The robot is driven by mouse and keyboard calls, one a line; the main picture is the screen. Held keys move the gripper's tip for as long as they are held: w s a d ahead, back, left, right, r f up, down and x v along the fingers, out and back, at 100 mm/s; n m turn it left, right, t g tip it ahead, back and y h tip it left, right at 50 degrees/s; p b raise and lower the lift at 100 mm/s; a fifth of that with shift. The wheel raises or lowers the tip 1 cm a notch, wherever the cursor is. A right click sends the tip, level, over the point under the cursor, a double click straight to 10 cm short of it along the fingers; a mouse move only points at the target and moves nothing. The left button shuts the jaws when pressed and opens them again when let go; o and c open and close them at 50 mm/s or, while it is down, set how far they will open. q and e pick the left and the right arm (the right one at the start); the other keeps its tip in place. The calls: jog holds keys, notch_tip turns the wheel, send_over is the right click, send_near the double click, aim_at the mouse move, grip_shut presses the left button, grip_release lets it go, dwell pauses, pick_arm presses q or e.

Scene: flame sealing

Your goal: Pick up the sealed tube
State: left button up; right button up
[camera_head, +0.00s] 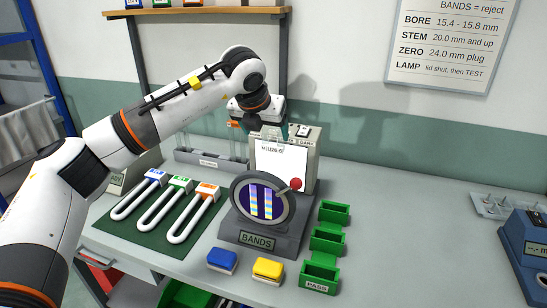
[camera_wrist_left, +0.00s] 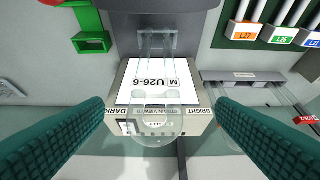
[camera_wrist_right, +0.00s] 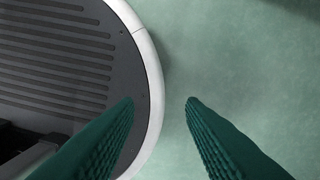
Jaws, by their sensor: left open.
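A clear glass U-shaped tube (camera_wrist_left: 146,48) shows in the left wrist view, in front of a white card marked U26-6 (camera_wrist_left: 158,76). Its outline is faint against the card. In the head view coloured bands (camera_head: 265,203) show through the round window of the BANDS viewer (camera_head: 262,241). My left gripper (camera_head: 270,130) is above and behind the viewer, pointing down. Its green fingers (camera_wrist_left: 160,103) are spread wide on either side of the tube, apart from it. My right gripper (camera_wrist_right: 160,100) is open and empty, away from the bench.
White U-tubes (camera_head: 155,214) with coloured labels lie on a green mat left of the viewer. Green bins (camera_head: 327,238), one marked PASS, stand to its right. Blue (camera_head: 221,259) and yellow (camera_head: 268,268) blocks lie in front.

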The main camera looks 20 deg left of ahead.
aim_at(273, 145)
pick_arm(q)
jog(key=x, duration=0.2)
jog(key=shift+w+d+f, duration=0.1)
jog(key=shift+w+f, duration=0.1)
jog(key=shift+w, duration=0.05)
jog(key=shift+p+x, duration=1)
jog(key=shift+x, duration=0.2)
jog(key=shift+p+x, duration=0.35)
jog(key=shift+x, duration=0.85)
jog(key=shift+d+f, duration=0.2)
jog(key=shift+f, duration=0.2)
jog(key=shift+w+f, duration=0.1)
jog(key=shift+f, duration=0.05)
jog(key=shift+c, duration=0.2)
jog(key=c, duration=1.1)
pick_arm(e)
jog(key=r, duration=0.3)
jog(key=shift+w+a, duration=0.2)
jog(key=shift+w, duration=0.1)
